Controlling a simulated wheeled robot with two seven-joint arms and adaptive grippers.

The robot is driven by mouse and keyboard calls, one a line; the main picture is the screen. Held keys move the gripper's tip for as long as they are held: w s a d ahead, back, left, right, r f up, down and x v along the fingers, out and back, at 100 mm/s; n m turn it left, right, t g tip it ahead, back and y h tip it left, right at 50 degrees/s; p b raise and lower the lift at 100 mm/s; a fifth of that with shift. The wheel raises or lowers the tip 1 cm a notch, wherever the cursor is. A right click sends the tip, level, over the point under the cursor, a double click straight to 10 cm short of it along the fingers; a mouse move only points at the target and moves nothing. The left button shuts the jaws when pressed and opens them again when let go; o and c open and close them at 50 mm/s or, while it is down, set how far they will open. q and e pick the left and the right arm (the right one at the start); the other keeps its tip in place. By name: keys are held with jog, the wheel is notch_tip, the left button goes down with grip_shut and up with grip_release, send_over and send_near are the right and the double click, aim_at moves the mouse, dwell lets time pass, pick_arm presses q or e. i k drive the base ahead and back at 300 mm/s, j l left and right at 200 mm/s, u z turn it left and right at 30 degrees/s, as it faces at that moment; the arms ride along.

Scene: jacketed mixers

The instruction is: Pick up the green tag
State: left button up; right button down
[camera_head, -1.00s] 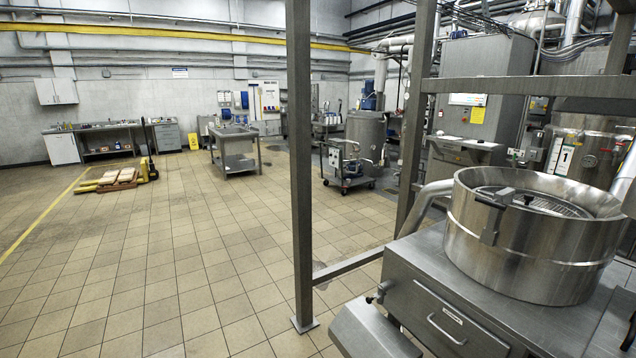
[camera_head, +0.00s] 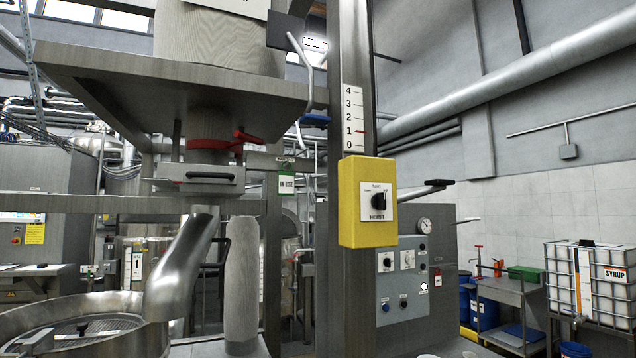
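A small green and white tag (camera_head: 287,184) reading "IN USE" hangs beside the metal post, at the right of the bracket under the hopper plate. It hangs just below a horizontal bar, right of the slide gate with the dark handle (camera_head: 208,177). What it hangs from is too small to tell. Neither of my grippers is in view.
A yellow hoist switch box (camera_head: 367,202) is on the post. A chute (camera_head: 183,262) leads down toward a round steel sieve (camera_head: 85,330) at lower left. A grey control panel (camera_head: 402,277) stands behind. A syrup tank (camera_head: 590,283) and a cart (camera_head: 507,300) are at right.

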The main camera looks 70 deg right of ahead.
aim_at(285, 179)
jog(key=z, duration=2)
